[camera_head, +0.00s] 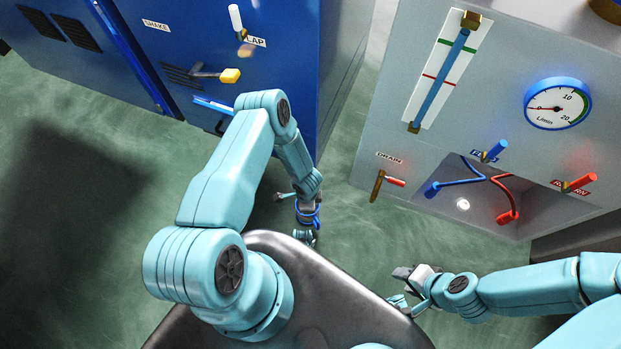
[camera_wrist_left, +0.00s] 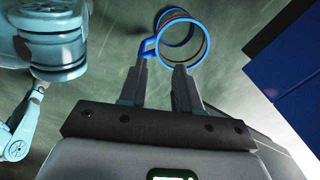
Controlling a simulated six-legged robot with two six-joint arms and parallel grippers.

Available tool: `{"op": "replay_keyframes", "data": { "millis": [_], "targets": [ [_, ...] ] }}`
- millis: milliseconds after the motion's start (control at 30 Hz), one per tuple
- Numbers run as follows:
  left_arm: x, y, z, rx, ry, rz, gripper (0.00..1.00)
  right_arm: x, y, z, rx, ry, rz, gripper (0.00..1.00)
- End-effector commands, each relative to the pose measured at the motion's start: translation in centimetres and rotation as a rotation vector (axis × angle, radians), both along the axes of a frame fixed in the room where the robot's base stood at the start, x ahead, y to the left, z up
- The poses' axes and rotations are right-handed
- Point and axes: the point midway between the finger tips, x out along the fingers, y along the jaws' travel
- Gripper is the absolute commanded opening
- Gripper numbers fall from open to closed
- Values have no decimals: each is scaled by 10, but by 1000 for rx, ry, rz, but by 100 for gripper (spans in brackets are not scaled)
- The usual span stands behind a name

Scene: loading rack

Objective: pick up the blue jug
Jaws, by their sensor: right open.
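The blue jug shows in the left wrist view as a blue ring (camera_wrist_left: 187,13) with an open top and a small handle on its left side. In the head view a blue ring (camera_head: 308,221) shows at the end of my left arm, partly covered by it. My left gripper (camera_wrist_left: 162,68) has its two fingers apart, with a gap between the tips. The tips are close to the jug's near side, the left one by the handle. Whether they touch it I cannot tell. My right gripper (camera_head: 399,287) is open and empty, low in the head view.
A blue cabinet (camera_head: 280,60) with levers stands at the left. A grey panel (camera_head: 480,110) with a gauge (camera_head: 557,103), a drain lever (camera_head: 378,186) and a recess with blue and red hoses stands at the right. Green floor (camera_head: 345,215) lies open between them.

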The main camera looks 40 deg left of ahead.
Motion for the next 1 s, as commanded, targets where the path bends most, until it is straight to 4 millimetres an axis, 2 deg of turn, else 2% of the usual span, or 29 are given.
{"op": "replay_keyframes", "data": {
  "millis": [33, 100, 300, 567, 867, 1000],
  "targets": [
    [-1, 0, -19, -1, 2, 2, 33, 0, 0, -11, 0, 0, 0, 43],
    [-1, 0, -37, 0, 2, 2, 33, 0, 0, -20, 0, 0, 0, 43],
    [1, -1, -79, -2, 1, 0, 33, 0, 0, -41, 0, 0, 0, 43],
    [3, 0, -96, -1, 1, 1, 33, 0, 0, -50, 0, 0, 0, 43],
    [2, 2, -142, -1, 1, 1, 33, 0, 0, -84, 0, -1, -1, 43],
    [3, 2, -143, -1, 0, 0, 33, 1, -1, -83, 0, -1, -3, 43]
  ]
}}
